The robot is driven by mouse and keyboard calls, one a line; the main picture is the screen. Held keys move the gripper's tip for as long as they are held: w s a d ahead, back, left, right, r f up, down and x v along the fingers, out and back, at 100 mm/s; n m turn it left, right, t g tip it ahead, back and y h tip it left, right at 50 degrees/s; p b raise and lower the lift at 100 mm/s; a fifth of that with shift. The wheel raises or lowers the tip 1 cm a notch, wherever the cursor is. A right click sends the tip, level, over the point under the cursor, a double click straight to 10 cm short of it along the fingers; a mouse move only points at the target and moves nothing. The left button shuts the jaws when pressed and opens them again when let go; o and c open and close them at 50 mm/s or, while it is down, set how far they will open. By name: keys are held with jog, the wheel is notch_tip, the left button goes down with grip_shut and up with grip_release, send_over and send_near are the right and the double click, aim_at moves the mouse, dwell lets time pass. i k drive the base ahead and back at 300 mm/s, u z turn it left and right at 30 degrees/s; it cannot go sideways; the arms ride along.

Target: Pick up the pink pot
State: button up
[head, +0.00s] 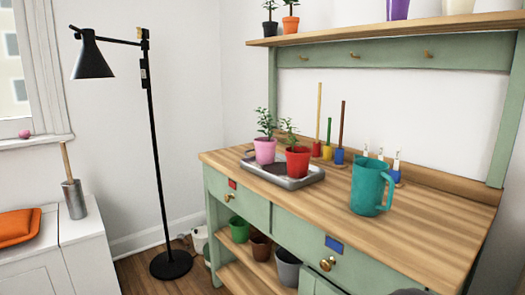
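The pink pot (265,152) holds a small leafy plant and stands upright on a grey tray (288,183) on the wooden worktop of the green bench. A red pot (298,163) with a plant stands on the same tray, close to its right and nearer to me. The red pot seems to cover a little of the pink pot's right side. My gripper is not in view.
A teal pitcher (370,187) stands right of the tray. Several long-handled tools (339,155) stand behind. A shelf (390,28) with pots hangs above. A black floor lamp (156,150) stands left. The worktop's front right (430,235) is clear.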

aim_at(265, 147)
jog(key=u, duration=0.5)
jog(key=k, duration=0.6)
jog(key=u, duration=0.95)
jog(key=i, duration=1.75)
jog(key=z, duration=0.95)
